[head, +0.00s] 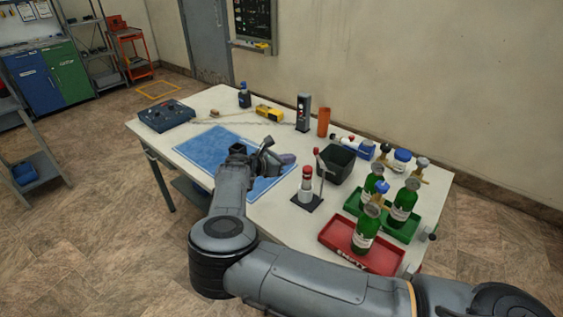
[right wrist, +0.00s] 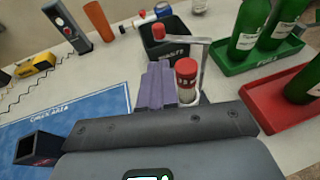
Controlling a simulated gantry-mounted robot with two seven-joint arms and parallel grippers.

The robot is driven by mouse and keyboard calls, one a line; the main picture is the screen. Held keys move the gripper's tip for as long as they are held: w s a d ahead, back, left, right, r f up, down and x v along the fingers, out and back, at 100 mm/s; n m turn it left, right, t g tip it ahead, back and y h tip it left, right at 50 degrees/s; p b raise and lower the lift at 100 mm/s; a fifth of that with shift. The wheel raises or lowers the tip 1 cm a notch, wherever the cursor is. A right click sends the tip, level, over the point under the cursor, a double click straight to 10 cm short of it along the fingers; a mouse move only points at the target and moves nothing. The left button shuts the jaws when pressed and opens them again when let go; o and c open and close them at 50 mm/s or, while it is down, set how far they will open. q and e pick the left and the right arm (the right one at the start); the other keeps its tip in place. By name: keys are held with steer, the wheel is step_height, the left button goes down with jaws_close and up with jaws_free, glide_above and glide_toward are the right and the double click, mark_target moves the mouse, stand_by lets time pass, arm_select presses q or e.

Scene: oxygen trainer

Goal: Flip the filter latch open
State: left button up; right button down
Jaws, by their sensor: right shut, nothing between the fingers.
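The filter unit is a white-and-grey cylinder with a red cap (head: 307,170) on a dark square base, near the table's front edge. The red cap also shows in the right wrist view (right wrist: 186,67). A thin bent metal latch lever (right wrist: 204,68) with a red knob (right wrist: 158,31) rises beside the cylinder; in the head view it stands up on the right. My right gripper (head: 285,158) is shut and empty, left of the filter unit. In the right wrist view its purple fingertips (right wrist: 158,84) appear just left of the cylinder; contact cannot be told. My left gripper is out of view.
A black bin (head: 337,165) stands behind the filter unit. Green bottles stand in a green tray (head: 408,231) and a red tray (head: 335,238) to the right. A blue mat (head: 205,147) lies left, partly under my right arm.

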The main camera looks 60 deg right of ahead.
mark_target(314, 152)
steer(key=x, duration=0.7)
steer(key=shift+s+d+r, duration=0.1)
steer(key=shift+d+r, duration=0.05)
steer(key=shift+r, duration=0.15)
steer(key=shift+s+d, duration=0.25)
steer(key=shift+d, duration=0.55)
